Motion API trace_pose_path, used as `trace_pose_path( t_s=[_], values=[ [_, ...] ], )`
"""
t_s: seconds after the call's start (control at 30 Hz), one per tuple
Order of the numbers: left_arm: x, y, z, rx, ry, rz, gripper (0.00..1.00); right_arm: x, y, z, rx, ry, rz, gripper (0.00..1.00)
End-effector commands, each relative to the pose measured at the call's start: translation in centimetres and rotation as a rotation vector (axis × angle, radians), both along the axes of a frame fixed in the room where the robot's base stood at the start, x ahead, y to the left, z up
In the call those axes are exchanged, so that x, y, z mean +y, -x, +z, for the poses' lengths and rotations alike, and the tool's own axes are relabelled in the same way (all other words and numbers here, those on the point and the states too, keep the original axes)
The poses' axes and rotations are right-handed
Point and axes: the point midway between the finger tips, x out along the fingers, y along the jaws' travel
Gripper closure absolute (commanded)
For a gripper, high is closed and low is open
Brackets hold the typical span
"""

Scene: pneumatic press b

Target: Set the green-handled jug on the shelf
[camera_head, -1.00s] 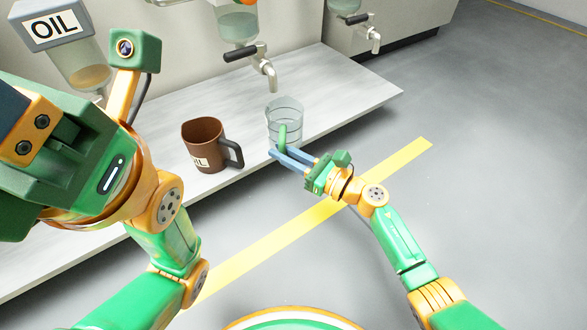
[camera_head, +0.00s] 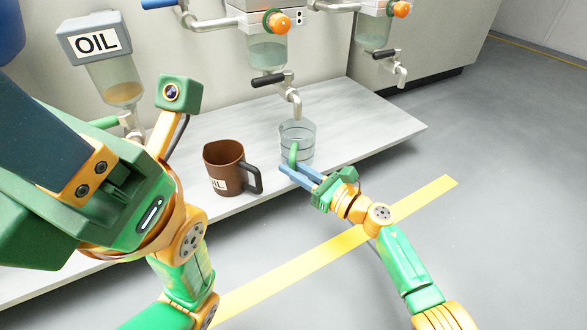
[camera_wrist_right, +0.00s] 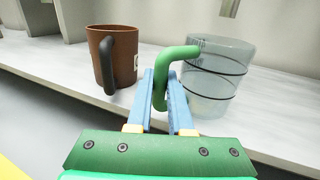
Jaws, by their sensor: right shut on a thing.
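The clear jug (camera_head: 300,139) has a green handle and dark rings around its body. It is upright at the shelf (camera_head: 371,128), below a tap, and shows large in the right wrist view (camera_wrist_right: 220,75). I cannot tell whether its base touches the shelf. My right gripper (camera_head: 294,170) is shut on the green handle (camera_wrist_right: 160,82), its blue fingers on either side of it in the right wrist view. My left arm comes in from the left in the head view, but its fingertips are not visible there.
A brown mug (camera_head: 225,168) with a black handle stands on the shelf just left of the jug. The metal tap (camera_head: 292,95) hangs above the jug. An OIL container (camera_head: 110,68) is at the back left. The shelf's right end is clear.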

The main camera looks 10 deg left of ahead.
Motion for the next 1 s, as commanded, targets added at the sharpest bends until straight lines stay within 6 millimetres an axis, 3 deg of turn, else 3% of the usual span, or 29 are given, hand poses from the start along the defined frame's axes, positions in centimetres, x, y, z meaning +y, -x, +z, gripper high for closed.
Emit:
trace_pose_path(
  t_s=[0.83,0.87,0.9,1.0],
  values=[
    [-0.02,0.03,0.0,-0.001,-0.001,-0.001,0.5,0.04,-0.02,-0.7,0.0,0.0,0.001,1.0],
    [-0.02,0.03,0.0,-0.001,-0.001,-0.001,0.5,0.03,-0.01,-0.74,0.0,0.0,0.001,0.79],
    [-0.01,0.03,0.0,-0.001,-0.001,-0.001,0.5,0.03,-0.01,-0.72,0.0,0.0,0.001,0.68],
    [-0.01,0.03,0.0,-0.001,-0.001,0.0,0.5,0.03,-0.01,-0.72,-0.001,0.001,0.001,0.46]
  ],
)
